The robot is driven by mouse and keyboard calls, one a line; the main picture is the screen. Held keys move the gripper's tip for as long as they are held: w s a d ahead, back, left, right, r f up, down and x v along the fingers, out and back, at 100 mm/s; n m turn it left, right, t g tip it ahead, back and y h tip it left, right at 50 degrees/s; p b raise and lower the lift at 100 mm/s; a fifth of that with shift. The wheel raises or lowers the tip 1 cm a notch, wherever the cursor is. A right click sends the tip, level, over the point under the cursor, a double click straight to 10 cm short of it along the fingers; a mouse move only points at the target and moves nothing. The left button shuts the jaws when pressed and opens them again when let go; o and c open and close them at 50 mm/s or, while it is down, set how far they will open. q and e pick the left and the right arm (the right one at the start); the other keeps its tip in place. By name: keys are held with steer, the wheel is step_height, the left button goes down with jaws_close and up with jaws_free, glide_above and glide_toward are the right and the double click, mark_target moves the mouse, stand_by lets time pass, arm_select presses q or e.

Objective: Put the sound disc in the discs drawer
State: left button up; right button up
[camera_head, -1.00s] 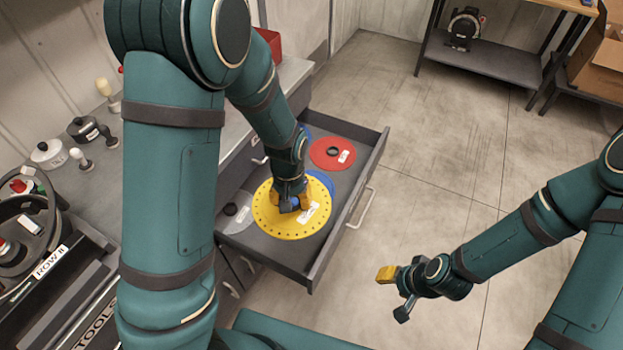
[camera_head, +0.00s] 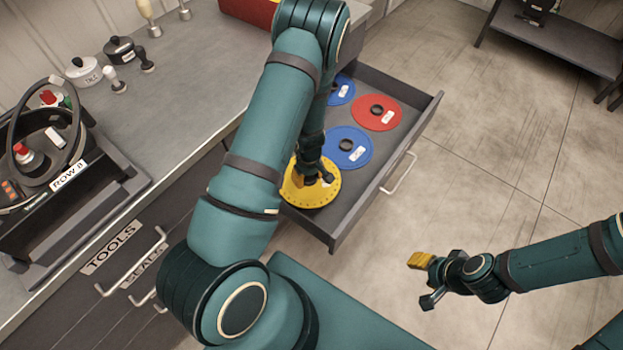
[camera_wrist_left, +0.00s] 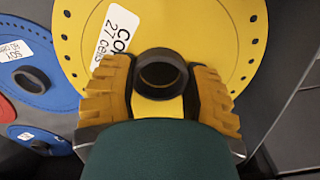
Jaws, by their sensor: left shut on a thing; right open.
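The yellow disc (camera_head: 322,190), with small holes round its rim and a white label, is in the near-left part of the open discs drawer (camera_head: 344,228). My left gripper (camera_head: 309,178) is shut on the disc's dark central hub, and its yellow fingers flank that hub in the left wrist view (camera_wrist_left: 163,80). The label there reads "CO…, 27 cells", partly hidden. I cannot tell whether the disc touches the drawer floor. My right gripper (camera_head: 425,278) is open and empty over the floor, right of the drawer.
The drawer also holds a blue disc (camera_head: 348,158) beside the yellow one, a red disc (camera_head: 387,115) and another blue disc (camera_head: 345,88) at the back. The worktop (camera_head: 200,70) carries pots and a black device labelled ROW 8 (camera_head: 50,150).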

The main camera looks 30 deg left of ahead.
mark_target(309, 186)
arm_select(q)
step_height(309, 186, down, 6)
steer(key=shift+r+b, duration=0.25)
steer(key=shift+b, duration=0.4)
steer(key=shift+r, duration=0.1)
steer(key=shift+f, duration=0.25)
steer(key=o, duration=1.2)
steer(key=shift+r, duration=0.1)
